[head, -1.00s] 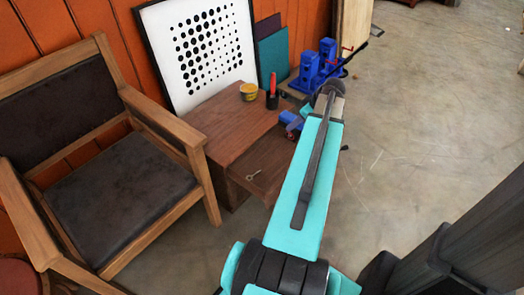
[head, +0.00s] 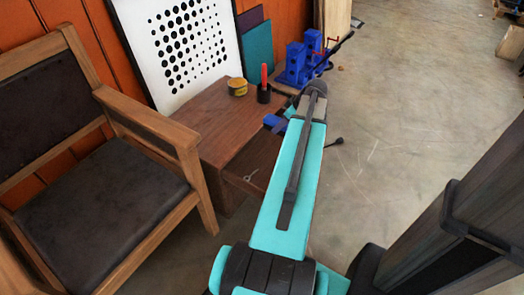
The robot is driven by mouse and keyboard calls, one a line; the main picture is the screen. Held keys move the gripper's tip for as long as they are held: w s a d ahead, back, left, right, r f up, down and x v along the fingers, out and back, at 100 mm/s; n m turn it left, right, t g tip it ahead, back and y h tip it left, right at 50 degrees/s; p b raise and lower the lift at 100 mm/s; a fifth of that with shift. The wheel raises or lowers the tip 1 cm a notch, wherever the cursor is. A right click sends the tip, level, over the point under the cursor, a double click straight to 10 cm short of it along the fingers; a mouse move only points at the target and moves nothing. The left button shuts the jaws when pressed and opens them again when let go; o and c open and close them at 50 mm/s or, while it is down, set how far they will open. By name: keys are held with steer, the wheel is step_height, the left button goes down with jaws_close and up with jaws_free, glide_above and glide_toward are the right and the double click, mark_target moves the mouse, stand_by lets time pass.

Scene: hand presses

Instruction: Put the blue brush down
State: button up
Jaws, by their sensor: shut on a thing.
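A blue object (head: 275,123) shows just left of the far end of my teal forearm, over the wooden table (head: 215,115). It is partly hidden by my arm, and I cannot tell whether it is the blue brush or part of another tool. My wrist is at the far end of the forearm, beyond the table's right part. My gripper's fingers are hidden behind the arm, so its hold does not show. A thin dark piece with a black knob (head: 337,141) sticks out right of the forearm, above the floor.
A yellow tin (head: 238,86) and a red-and-black tool (head: 264,84) stand on the table. A small key-like thing (head: 249,180) lies at the lower front. Blue hand presses (head: 303,62) stand behind. A wooden chair (head: 110,180) is at left; open floor (head: 420,100) is right.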

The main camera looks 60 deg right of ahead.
steer(key=b, duration=0.3)
glide_toward(260, 146)
steer(key=s+f, duration=0.1)
steer(key=s, duration=0.2)
steer(key=s+f, duration=0.1)
steer(key=s, duration=0.1)
steer(key=shift+s+a+f, duration=0.15)
steer(key=shift+s+f, duration=0.15)
steer(key=shift+f, duration=0.05)
steer(key=w+b, duration=0.1)
steer(key=w, duration=0.2)
steer(key=shift+w+f, duration=0.1)
steer(key=shift+w, duration=0.4)
steer(key=shift+w, duration=0.1)
steer(key=shift+w, duration=0.25)
steer(key=w, duration=0.1)
steer(key=w+f+b, duration=0.1)
steer(key=w, duration=0.1)
steer(key=shift+w, duration=0.15)
steer(key=shift+f+b, duration=0.2)
steer(key=shift+b, duration=0.1)
